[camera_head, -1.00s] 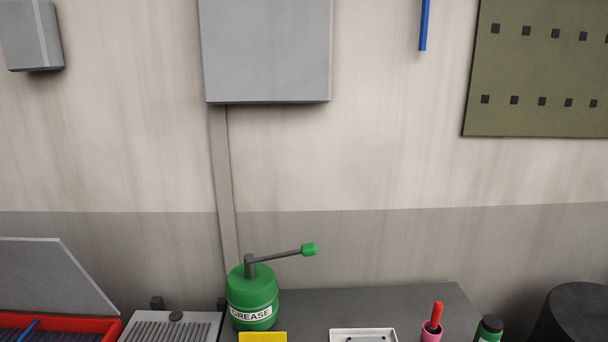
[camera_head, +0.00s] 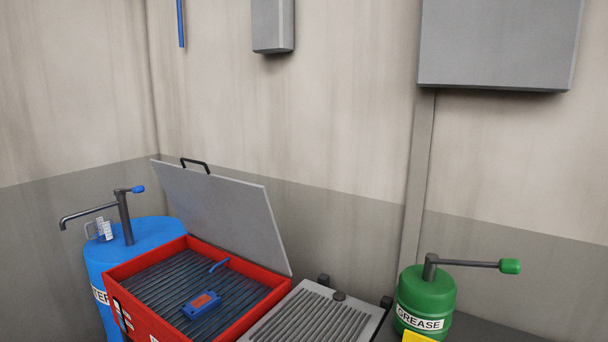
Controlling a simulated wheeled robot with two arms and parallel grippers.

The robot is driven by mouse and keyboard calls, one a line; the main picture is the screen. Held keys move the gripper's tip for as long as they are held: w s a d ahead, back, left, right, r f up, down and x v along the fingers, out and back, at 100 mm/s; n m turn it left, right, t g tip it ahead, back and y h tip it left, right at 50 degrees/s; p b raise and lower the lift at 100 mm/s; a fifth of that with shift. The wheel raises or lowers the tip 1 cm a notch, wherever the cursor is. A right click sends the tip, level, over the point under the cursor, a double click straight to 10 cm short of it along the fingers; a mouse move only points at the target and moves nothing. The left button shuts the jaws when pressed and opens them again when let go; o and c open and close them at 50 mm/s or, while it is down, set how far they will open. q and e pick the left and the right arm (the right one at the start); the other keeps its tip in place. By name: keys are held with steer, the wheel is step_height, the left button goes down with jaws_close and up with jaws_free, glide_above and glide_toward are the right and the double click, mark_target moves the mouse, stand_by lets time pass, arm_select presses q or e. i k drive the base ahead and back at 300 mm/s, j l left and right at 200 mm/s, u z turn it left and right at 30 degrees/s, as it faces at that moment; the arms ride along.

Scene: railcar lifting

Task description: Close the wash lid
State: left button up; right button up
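The wash lid (camera_head: 228,212) is a flat grey panel with a black handle (camera_head: 195,164) on its top edge. It stands open, tilted up at the back of a red wash basin (camera_head: 136,312). The basin has a dark ribbed floor. A blue block with an orange-brown top (camera_head: 200,305) and a small blue curved piece (camera_head: 219,265) lie in it. Neither of my grippers shows in the head view.
A blue drum (camera_head: 95,265) with a pump spout stands left of the basin. A grey ribbed tray (camera_head: 318,315) is right of it, then a green grease pump (camera_head: 425,297) with a lever. Grey boxes (camera_head: 497,45) hang on the wall above.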

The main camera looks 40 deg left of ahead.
mark_target(237, 215)
steer(key=u, duration=1.8)
